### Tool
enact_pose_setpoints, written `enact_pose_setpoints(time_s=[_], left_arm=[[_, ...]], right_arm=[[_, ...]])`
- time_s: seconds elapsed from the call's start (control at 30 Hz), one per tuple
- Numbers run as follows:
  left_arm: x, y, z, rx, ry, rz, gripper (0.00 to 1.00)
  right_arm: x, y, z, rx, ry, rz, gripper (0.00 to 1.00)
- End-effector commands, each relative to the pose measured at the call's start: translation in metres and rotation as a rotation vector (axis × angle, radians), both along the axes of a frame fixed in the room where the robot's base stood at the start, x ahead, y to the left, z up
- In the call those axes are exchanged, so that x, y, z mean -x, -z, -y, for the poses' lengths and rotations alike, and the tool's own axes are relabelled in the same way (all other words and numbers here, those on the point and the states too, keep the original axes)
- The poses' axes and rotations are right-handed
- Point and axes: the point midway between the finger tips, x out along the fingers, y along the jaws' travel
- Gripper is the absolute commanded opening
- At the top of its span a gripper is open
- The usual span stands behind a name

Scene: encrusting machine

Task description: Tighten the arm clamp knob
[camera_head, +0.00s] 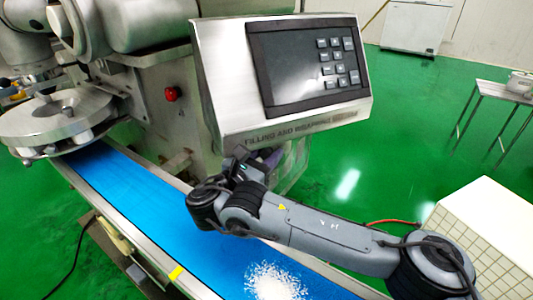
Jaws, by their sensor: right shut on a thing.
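My right arm reaches in from the lower right over the blue belt. My right gripper (243,165) is just below the lower left of the control panel, against the machine's side. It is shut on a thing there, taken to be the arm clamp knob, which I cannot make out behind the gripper. The fingertips are mostly hidden too. A red knob (172,93) sits on the steel machine body, left of the panel and apart from the gripper. My left gripper is not in view.
The control panel (305,75) overhangs the gripper. The blue conveyor belt (150,195) runs beneath my arm, with white granules (275,282) on it. A round steel turntable (58,118) stands at left. A white tiled block (485,235) is at right. Green floor is open beyond.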

Motion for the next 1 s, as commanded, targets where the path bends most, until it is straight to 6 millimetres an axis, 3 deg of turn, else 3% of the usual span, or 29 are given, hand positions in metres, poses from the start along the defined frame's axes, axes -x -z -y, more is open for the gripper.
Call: enact_pose_setpoints(time_s=[0.37,1.0], left_arm=[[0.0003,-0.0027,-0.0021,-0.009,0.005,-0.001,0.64],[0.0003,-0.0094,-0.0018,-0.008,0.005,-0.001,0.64]], right_arm=[[-0.0006,0.0063,-0.0005,-0.053,-0.002,0.036,0.1],[-0.0019,0.0074,-0.002,-0.393,-0.003,0.299,0.1]])
